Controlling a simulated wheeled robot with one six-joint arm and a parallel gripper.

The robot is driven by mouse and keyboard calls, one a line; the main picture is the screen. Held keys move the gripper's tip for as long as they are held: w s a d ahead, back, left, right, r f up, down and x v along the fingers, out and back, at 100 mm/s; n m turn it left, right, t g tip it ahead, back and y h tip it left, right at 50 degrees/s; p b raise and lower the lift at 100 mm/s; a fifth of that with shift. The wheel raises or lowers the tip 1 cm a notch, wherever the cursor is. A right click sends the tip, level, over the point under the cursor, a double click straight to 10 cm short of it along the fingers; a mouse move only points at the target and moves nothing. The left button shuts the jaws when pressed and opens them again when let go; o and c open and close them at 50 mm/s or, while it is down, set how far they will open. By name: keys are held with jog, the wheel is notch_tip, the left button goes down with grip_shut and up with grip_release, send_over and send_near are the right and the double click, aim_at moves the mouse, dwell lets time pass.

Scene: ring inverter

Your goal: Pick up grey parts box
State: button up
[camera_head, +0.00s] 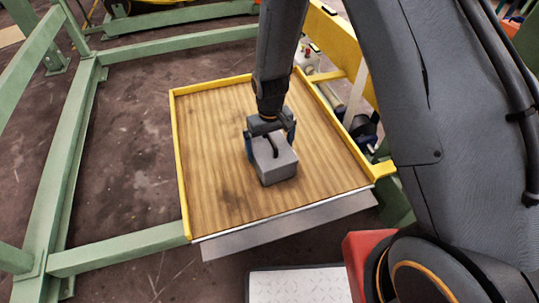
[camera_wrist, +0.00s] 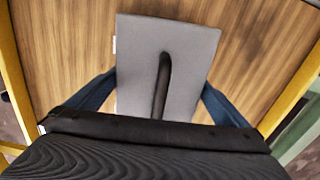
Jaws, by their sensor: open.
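The grey parts box (camera_head: 276,167) sits on a wooden tabletop (camera_head: 215,120) with a raised yellow rim. It has a dark curved handle on its top face. In the wrist view the box (camera_wrist: 187,60) fills the middle, with the handle running down its centre. My gripper (camera_head: 270,145) is right over the box, its blue fingers on either side of it. In the wrist view the open gripper (camera_wrist: 160,95) has one finger to the left and one to the right of the box. Whether the fingers touch its sides cannot be told.
Green metal frames (camera_head: 60,150) stand left of and behind the table. A grey metal lip (camera_head: 290,225) runs along the table's front edge. Assorted objects (camera_head: 362,130) lie beyond the right rim. The wooden surface around the box is clear.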

aim_at(270, 147)
notch_tip(270, 147, down, 3)
jog(key=shift+w+f+b, duration=0.1)
jog(key=shift+f+b, duration=0.05)
jog(key=shift+b, duration=0.15)
jog(key=c, duration=1.6)
jog(key=shift+c, duration=0.2)
